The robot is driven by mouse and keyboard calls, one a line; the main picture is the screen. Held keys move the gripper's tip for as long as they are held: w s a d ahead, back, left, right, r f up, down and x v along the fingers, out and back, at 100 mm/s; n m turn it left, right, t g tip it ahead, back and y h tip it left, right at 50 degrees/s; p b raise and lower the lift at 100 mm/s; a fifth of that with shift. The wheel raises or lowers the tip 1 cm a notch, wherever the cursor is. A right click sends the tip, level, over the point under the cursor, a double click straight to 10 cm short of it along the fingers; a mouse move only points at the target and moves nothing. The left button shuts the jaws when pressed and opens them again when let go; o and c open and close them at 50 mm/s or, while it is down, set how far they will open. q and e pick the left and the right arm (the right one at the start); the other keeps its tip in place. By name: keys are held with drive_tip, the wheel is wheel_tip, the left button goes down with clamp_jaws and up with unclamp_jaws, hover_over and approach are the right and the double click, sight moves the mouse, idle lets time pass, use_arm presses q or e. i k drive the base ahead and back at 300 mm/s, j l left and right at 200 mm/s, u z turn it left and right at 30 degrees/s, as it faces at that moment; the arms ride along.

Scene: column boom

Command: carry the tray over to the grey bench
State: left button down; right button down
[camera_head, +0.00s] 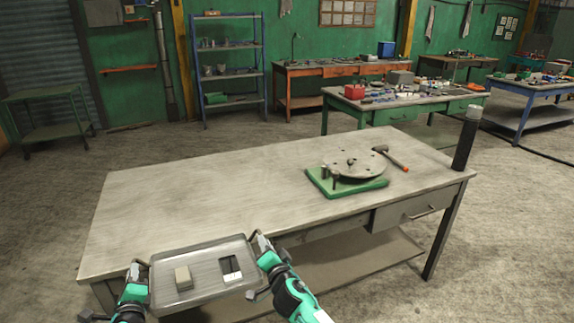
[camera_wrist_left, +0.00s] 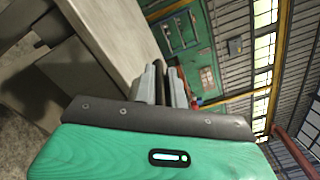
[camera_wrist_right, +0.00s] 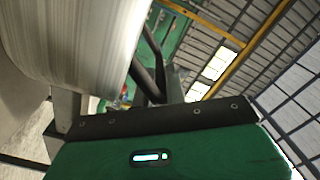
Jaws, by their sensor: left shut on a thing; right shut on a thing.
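The grey metal tray (camera_head: 203,293) is held level at the bottom of the head view. A beige block (camera_head: 183,278) sits in its left part and a small white and dark item (camera_head: 230,268) in its right part. My left gripper (camera_head: 139,270) is shut on the tray's left side and my right gripper (camera_head: 262,247) is shut on its right side. The grey bench (camera_head: 190,195) lies just beyond the tray. The tray's far edge overlaps the bench's front edge in the picture; the height between them is hard to tell.
On the bench's right part are a green base with a round metal plate (camera_head: 352,166), a hammer (camera_head: 391,158) and a dark upright cylinder (camera_head: 467,140) at the right corner. The bench's left and middle are clear. Other workbenches (camera_head: 400,103) and a blue shelf (camera_head: 230,60) stand behind.

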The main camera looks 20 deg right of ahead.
sight(193, 213)
drive_tip(key=i+j, duration=0.1)
drive_tip(key=i, duration=1.1)
